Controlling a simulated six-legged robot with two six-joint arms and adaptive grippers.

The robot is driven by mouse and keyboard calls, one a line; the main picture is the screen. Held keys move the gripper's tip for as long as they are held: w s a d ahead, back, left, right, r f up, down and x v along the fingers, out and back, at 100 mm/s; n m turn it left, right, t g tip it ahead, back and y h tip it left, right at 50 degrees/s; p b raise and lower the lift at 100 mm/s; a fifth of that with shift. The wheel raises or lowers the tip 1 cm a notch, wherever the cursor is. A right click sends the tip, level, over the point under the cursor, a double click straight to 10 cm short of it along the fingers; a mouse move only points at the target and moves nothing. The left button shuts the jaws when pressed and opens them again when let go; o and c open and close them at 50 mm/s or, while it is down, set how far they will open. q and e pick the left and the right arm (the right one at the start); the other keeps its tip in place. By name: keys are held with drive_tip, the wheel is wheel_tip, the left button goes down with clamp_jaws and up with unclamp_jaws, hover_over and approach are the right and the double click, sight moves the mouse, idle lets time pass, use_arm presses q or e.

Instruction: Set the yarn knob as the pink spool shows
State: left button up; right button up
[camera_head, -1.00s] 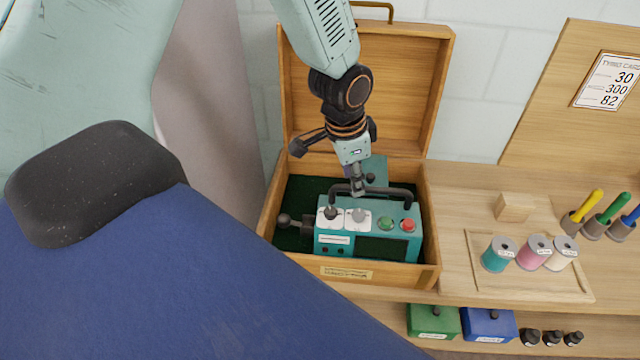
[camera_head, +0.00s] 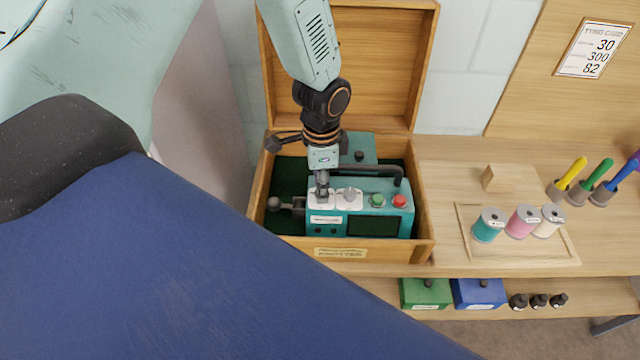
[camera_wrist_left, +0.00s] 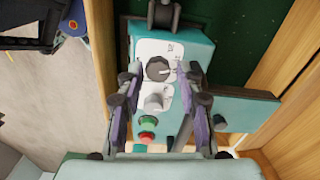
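The teal machine (camera_head: 330,229) sits in an open wooden box. Its top has a dark knob (camera_wrist_left: 158,68) and a grey knob (camera_head: 349,195), each on a white plate; I cannot tell which is the yarn knob. My left gripper (camera_head: 322,194) is over the dark knob and hides it in the head view. In the left wrist view my left gripper (camera_wrist_left: 160,76) is open, its fingers on either side of the dark knob; contact is unclear. The pink spool (camera_head: 523,223) stands between a teal and a white spool; its label is too small to read. My right gripper is out of view.
The machine has a dark carrying handle (camera_head: 398,174), a green button (camera_head: 377,200) and a red button (camera_head: 399,201). The box's walls (camera_head: 424,215) surround it closely. Spools stand on a wooden tray (camera_head: 568,255) at right, below a card (camera_head: 594,48).

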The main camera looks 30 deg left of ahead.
use_arm(q)
drive_tip(key=shift+d+f, duration=0.1)
drive_tip(key=shift+f, duration=0.1)
drive_tip(key=shift+s+d, duration=0.1)
drive_tip(key=shift+d, duration=0.05)
drive_tip(key=shift+a, duration=0.25)
drive_tip(key=c, duration=0.4)
drive_tip(key=shift+d, duration=0.15)
clamp_jaws()
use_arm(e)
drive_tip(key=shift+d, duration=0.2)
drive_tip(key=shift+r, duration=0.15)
use_arm(q)
drive_tip(key=n+p, duration=0.2)
drive_tip(key=n, duration=0.1)
drive_tip(key=shift+r+p, duration=0.15)
drive_tip(key=shift+p, duration=0.15)
drive_tip(key=shift+n+p, duration=1.25)
drive_tip(key=shift+n, duration=1.15)
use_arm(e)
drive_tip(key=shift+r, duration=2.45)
